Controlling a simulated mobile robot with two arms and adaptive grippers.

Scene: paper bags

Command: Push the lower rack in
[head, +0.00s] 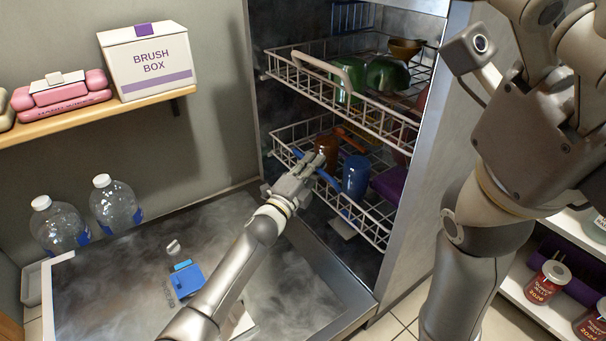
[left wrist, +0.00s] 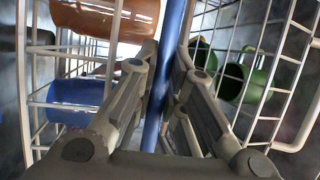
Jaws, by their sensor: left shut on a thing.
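The lower rack (head: 284,131) is a white wire rack pulled partly out of the open dishwasher. A blue handle (head: 329,180) runs along its front; it also shows in the left wrist view (left wrist: 171,70). My left gripper (head: 311,166) is at the rack's front edge, and its fingers (left wrist: 165,85) are shut around the blue handle. The rack carries a brown cup (head: 327,148), a blue cup (head: 355,176) and a purple item (head: 388,184). My right arm is raised at the right; its fingers are outside the picture.
The upper rack (head: 300,62) is also pulled out, holding green items (head: 388,74) and a bowl (head: 405,48). The open dishwasher door (head: 110,290) lies flat below. A shelf (head: 90,120) with a brush box (head: 150,62) is at the left, above two bottles (head: 115,205).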

